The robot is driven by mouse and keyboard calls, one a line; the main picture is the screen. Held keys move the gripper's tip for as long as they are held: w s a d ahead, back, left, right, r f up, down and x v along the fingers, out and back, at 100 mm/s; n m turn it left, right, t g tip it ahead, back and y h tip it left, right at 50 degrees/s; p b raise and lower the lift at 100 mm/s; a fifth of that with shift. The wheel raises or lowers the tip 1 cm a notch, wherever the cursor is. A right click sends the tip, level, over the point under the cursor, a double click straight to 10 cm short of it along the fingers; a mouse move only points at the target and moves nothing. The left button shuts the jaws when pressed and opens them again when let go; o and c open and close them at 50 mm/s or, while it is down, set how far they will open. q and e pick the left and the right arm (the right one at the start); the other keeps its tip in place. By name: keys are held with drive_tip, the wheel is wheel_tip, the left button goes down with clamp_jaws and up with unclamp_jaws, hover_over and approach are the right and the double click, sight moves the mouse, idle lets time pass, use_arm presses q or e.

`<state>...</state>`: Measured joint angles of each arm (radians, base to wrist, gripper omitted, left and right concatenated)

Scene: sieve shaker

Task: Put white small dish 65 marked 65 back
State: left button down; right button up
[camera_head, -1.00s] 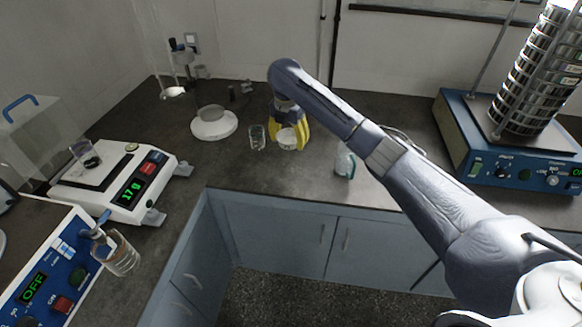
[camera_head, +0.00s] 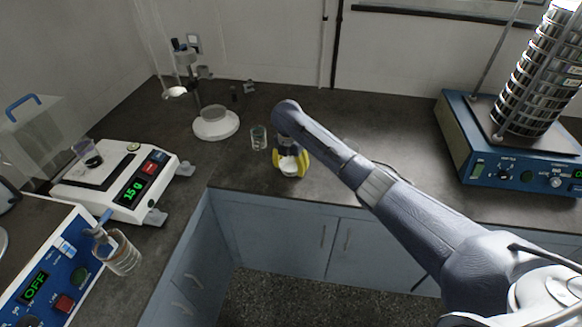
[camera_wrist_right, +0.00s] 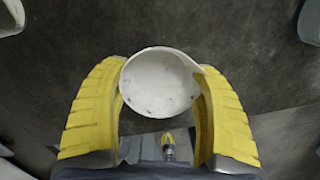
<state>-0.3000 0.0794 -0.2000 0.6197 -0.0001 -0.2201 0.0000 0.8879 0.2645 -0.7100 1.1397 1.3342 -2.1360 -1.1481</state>
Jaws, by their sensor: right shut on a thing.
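The white small dish (camera_wrist_right: 160,84) sits between the yellow fingers of my right gripper (camera_wrist_right: 161,100) in the right wrist view, and both fingers touch its sides. Its inside looks white with a few dark specks. In the head view, the dish (camera_head: 288,164) shows between the yellow fingertips of my right gripper (camera_head: 290,163), over the dark counter near its front edge. I cannot tell whether the dish touches the counter. The mark 65 cannot be read.
A small glass beaker (camera_head: 258,138) stands just left of my right gripper. A round white-based stand (camera_head: 215,124) is behind it. A balance (camera_head: 117,180) reading 15 g is at left, and the blue sieve shaker (camera_head: 510,150) is at right. Counter between gripper and shaker looks mostly clear.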

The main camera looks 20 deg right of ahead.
drive_tip(key=shift+f, duration=0.2)
drive_tip(key=shift+f, duration=0.15)
drive_tip(key=o, duration=1.3)
drive_tip(key=r, duration=0.8)
drive_tip(key=a+r, duration=0.1)
drive_tip(key=r, duration=0.3)
drive_tip(key=shift+s+r, duration=0.15)
drive_tip(key=shift+s, duration=0.25)
